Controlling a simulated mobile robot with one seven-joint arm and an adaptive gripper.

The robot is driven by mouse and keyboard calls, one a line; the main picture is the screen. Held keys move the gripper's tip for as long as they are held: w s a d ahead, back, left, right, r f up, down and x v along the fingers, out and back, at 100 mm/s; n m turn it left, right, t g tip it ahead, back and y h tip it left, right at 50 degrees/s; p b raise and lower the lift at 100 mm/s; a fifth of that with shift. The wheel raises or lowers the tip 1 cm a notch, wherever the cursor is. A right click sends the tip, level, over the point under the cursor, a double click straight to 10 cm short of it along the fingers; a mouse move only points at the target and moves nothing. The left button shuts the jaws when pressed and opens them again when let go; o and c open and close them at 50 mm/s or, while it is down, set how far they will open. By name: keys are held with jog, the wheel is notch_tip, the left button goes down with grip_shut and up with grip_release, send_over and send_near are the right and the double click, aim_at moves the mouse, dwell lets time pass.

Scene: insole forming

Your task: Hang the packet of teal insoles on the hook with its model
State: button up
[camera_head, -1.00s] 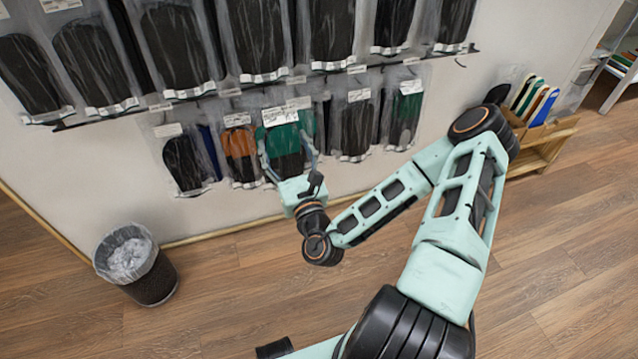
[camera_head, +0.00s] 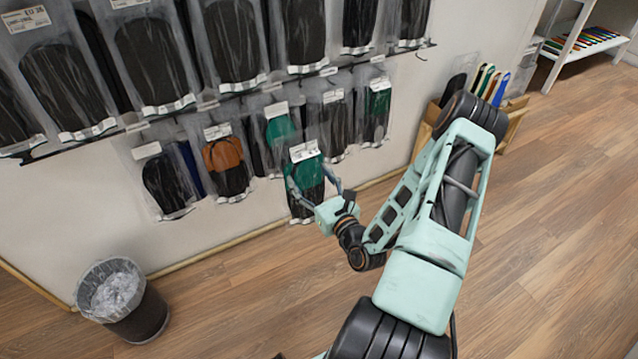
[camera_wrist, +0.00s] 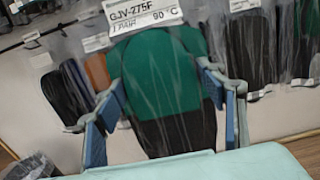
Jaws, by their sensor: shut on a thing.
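My gripper (camera_head: 313,186) is shut on a clear packet of teal insoles (camera_head: 306,173) with black lower parts and a white label on top. It holds the packet upright in front of the wall rack's lower row. In the wrist view the packet (camera_wrist: 170,80) fills the middle between my fingers, and its label reads "GJV-275F" and "90 °C". Another teal packet (camera_head: 281,130) hangs just behind and above it, partly covered. A packet with a dark green top (camera_head: 378,103) hangs farther right. The hooks in the lower row are too small or hidden to make out.
A packet with brown tops (camera_head: 224,158) and a black packet (camera_head: 165,186) hang to the left. A dark rail (camera_head: 215,103) with larger black packets runs above. A waste bin (camera_head: 140,313) stands lower left, and a wooden box of insoles (camera_head: 512,118) right. The floor between is clear.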

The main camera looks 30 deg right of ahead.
aim_at(318, 177)
jog(key=d, duration=0.1)
jog(key=f, duration=0.1)
jog(key=d, duration=0.1)
jog(key=shift+s+d+f, duration=0.2)
jog(key=shift+s+d, duration=0.05)
jog(key=shift+d, duration=0.1)
jog(key=shift+w+d, duration=0.1)
jog(key=shift+w, duration=0.05)
jog(key=w+b, duration=0.1)
jog(key=w, duration=0.6)
jog(key=shift+w+a+b, duration=0.2)
jog(key=shift+w+b, duration=0.05)
jog(key=shift+b, duration=0.15)
jog(key=shift+d, duration=0.1)
